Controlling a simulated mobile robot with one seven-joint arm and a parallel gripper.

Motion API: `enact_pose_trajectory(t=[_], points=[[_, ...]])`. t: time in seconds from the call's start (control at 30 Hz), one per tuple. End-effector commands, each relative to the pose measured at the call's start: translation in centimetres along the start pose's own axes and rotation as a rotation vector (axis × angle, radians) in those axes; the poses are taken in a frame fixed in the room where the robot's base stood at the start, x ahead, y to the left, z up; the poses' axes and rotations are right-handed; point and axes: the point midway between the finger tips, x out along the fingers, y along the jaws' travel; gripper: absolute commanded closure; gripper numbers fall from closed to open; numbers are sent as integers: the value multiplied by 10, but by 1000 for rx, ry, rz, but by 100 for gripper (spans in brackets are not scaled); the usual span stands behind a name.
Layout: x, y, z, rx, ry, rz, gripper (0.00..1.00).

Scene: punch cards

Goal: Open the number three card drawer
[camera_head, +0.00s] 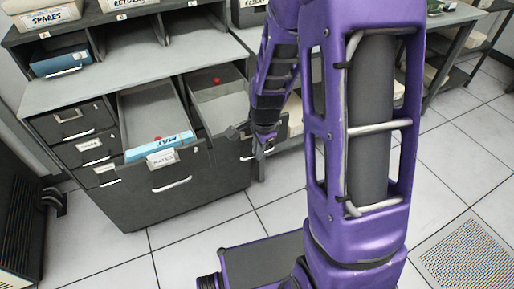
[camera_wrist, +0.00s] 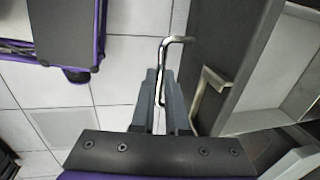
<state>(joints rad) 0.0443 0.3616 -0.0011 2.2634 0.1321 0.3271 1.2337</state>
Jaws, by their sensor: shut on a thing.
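My gripper (camera_head: 263,143) is at the front of the right-hand open card drawer (camera_head: 222,106), on the dark cabinet. In the wrist view my gripper (camera_wrist: 165,95) has its fingers closed around a thin silver bar handle (camera_wrist: 178,39). The drawer's grey interior (camera_wrist: 285,65) shows at the right of that view; it stands pulled out. In the head view a red object (camera_head: 217,80) is toward its back. My arm partly hides its front, and I cannot read a number on it.
Left of it another open drawer (camera_head: 148,103) holds blue cards (camera_head: 158,147) and bears a white label. Small shut drawers (camera_head: 72,117) are at the far left. A grey worktop (camera_head: 95,86) lies above. Tiled floor (camera_head: 185,236) is clear in front.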

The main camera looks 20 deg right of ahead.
Motion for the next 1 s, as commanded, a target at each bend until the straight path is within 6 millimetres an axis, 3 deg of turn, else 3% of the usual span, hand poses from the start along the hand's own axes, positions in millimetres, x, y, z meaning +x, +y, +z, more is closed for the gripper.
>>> enact_pose_trajectory(t=[0.27, 0.3, 0.43, 0.77, 0.87, 1.0], points=[[0, 1, 0, 1, 0, 2, 100], [0, 1, 0, 1, 0, 2, 81], [0, 1, 0, 1, 0, 1, 58], [-3, 0, 0, 0, 0, 0, 58], [-12, -1, 0, 0, 1, -2, 58], [-40, -2, 0, 0, 1, -5, 58]])
